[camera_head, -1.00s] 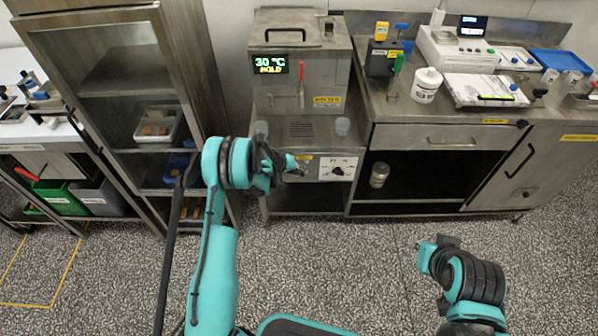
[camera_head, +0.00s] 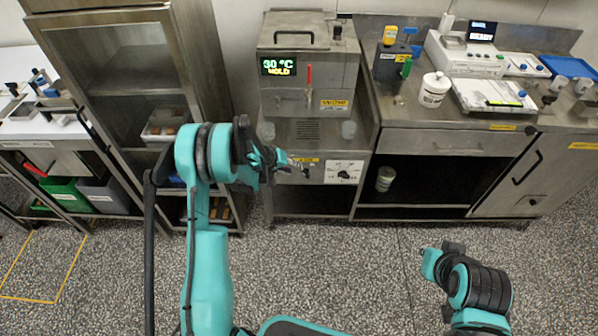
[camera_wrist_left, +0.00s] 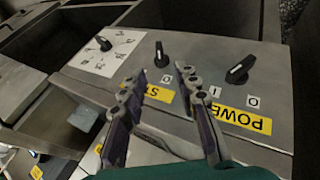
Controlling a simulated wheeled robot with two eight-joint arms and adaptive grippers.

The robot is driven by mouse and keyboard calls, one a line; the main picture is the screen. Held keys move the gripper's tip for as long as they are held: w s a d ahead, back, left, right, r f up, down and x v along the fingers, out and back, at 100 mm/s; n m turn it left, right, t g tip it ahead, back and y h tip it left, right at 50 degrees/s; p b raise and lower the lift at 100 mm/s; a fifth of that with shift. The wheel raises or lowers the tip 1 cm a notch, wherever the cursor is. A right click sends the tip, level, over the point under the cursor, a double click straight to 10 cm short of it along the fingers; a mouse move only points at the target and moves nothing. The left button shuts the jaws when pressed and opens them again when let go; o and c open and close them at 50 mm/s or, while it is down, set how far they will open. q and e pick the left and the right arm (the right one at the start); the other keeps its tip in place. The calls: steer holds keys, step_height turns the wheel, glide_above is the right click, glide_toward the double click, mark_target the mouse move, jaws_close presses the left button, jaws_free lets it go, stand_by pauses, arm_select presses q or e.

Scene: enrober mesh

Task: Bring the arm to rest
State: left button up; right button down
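My left gripper (camera_head: 284,160) reaches in front of the steel machine (camera_head: 338,82), beside its lower control panel. The left wrist view shows its two fingers (camera_wrist_left: 158,82) apart, with nothing between them. Beyond the fingertips are a black switch knob (camera_wrist_left: 160,54) and, to the right, another black switch (camera_wrist_left: 240,69) above a yellow POWER label (camera_wrist_left: 242,119). The fingers look clear of both knobs. My right arm (camera_head: 478,285) is folded at the lower right; I cannot make out its gripper.
The machine's display (camera_head: 278,66) reads 30 °C HOLD. A white dial plate (camera_head: 343,172) is on its panel. A steel cabinet (camera_head: 110,60) stands left. A counter (camera_head: 450,137) with devices and a white tub (camera_head: 434,90) stands right. The floor in front is clear.

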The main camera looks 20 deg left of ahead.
arm_select(q)
steer(key=shift+v, duration=1.05)
steer(key=s+d+r+m+y, duration=0.1)
steer(key=s+d+r, duration=0.3)
steer(key=r, duration=0.5)
steer(key=s+d+r+m+y, duration=0.1)
steer(key=s+r, duration=0.6)
steer(key=r, duration=0.2)
steer(key=s+d+r+m+y, duration=0.1)
steer(key=s+r, duration=0.1)
steer(key=s, duration=0.8)
steer(key=s+d+r+m+t+y, duration=0.1)
steer(key=s+r, duration=0.1)
steer(key=s, duration=0.8)
steer(key=shift+s+d+r, duration=0.25)
steer(key=shift+s+d, duration=0.05)
steer(key=shift+d, duration=0.1)
